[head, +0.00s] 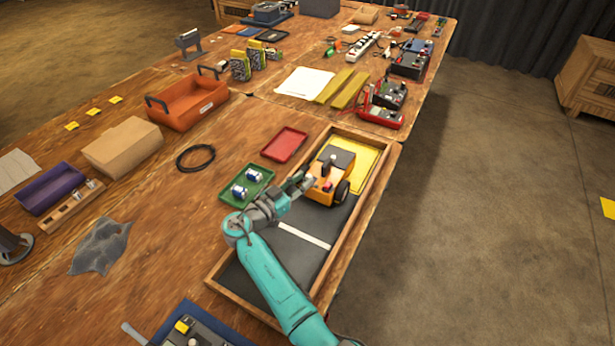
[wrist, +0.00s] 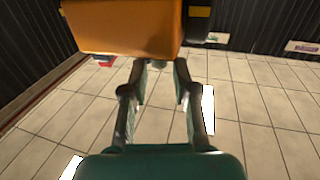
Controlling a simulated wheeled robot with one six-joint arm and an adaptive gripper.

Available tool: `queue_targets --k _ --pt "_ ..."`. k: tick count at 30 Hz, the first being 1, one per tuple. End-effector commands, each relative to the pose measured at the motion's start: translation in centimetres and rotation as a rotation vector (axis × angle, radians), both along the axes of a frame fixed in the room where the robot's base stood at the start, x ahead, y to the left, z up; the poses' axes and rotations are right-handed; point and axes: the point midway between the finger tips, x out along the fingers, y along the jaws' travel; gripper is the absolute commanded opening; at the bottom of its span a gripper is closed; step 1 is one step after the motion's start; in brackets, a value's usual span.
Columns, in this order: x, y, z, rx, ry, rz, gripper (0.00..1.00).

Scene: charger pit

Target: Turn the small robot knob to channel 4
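The small robot is a boxy orange body (head: 322,190) with a dark top and a black wheel, standing in a wooden-framed pit by its yellow end. A small red spot shows on its near side; I cannot tell whether it is the knob, and no channel marks are readable. My gripper (head: 306,182) is close to the small robot's left side in the head view. In the wrist view the orange body (wrist: 125,28) fills the top, and my gripper (wrist: 160,66) has its fingers apart with nothing visible between them. Whether a fingertip touches the body is unclear.
The pit's wooden rim (head: 374,200) surrounds the robot. A green tray (head: 228,196) with two small white-and-blue items and a red tray (head: 285,144) lie left of the pit. A black cable loop (head: 196,158) and an orange bin (head: 188,104) are farther left.

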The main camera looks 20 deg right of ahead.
Motion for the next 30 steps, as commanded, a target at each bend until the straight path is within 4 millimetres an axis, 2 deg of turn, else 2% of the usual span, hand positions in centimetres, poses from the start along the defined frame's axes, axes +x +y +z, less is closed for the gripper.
queue_targets --k 1,6,12,18,30 --pt "-0.5 1.1 0.0 0.0 0.0 0.003 0.29" --pt "-2.3 4.0 0.0 0.0 0.001 0.003 0.29" --pt "-3.7 6.6 0.0 0.0 0.001 0.002 0.29" --pt "-4.4 7.6 0.0 0.0 0.001 0.001 0.29" --pt "-4.4 7.6 0.0 0.0 0.001 0.0 0.29"
